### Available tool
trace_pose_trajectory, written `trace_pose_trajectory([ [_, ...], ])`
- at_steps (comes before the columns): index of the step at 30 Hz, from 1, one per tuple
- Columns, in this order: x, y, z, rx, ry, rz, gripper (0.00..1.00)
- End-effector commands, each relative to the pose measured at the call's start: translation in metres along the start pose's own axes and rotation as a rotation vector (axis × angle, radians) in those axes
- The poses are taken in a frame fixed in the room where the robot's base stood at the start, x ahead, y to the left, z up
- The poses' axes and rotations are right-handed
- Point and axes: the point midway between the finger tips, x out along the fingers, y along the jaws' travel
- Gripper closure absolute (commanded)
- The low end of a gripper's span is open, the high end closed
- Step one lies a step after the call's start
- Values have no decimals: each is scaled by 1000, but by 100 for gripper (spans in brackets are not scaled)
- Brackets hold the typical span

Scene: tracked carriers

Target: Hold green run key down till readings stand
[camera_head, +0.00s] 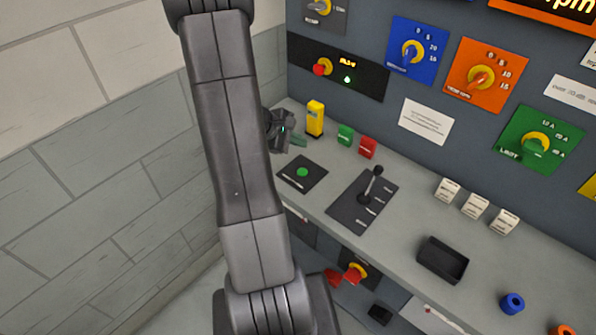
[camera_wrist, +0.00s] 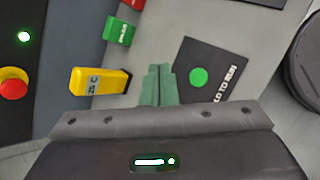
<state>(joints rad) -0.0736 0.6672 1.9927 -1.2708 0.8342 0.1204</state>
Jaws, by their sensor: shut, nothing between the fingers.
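The green run key (camera_head: 302,172) is a round green button on a dark plate (camera_head: 316,182) at the bench's left end. In the wrist view the key (camera_wrist: 198,77) lies just right of my fingers, and its plate reads "TO RUN". My gripper (camera_head: 300,140) has green fingers, shut and empty, behind the plate in the head view. The fingers (camera_wrist: 160,70) do not cover the key; their height above the bench is hard to tell. A small amber display (camera_head: 347,61) is lit on the black panel. An orange-framed display (camera_head: 560,8) reading "rpm" is cut off at the top right.
A yellow block (camera_head: 315,118), a green block (camera_head: 346,134) and a red block (camera_head: 368,147) stand near my gripper. A lever (camera_head: 372,185) rises right of the key. A black tray (camera_head: 442,260) lies farther right.

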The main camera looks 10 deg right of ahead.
Motion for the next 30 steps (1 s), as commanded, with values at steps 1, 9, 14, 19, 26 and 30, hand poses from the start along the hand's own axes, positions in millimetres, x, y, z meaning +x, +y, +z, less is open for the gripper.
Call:
trace_pose_trajectory([
  [1,0,0,0,0,0,0,100],
  [9,3,-2,-2,0,0,0,100],
  [14,11,-8,-8,-2,-1,0,100],
  [19,26,-19,-19,-2,-1,-2,100],
  [26,50,-36,-36,0,0,0,100],
  [30,58,-42,-42,0,0,1,100],
])
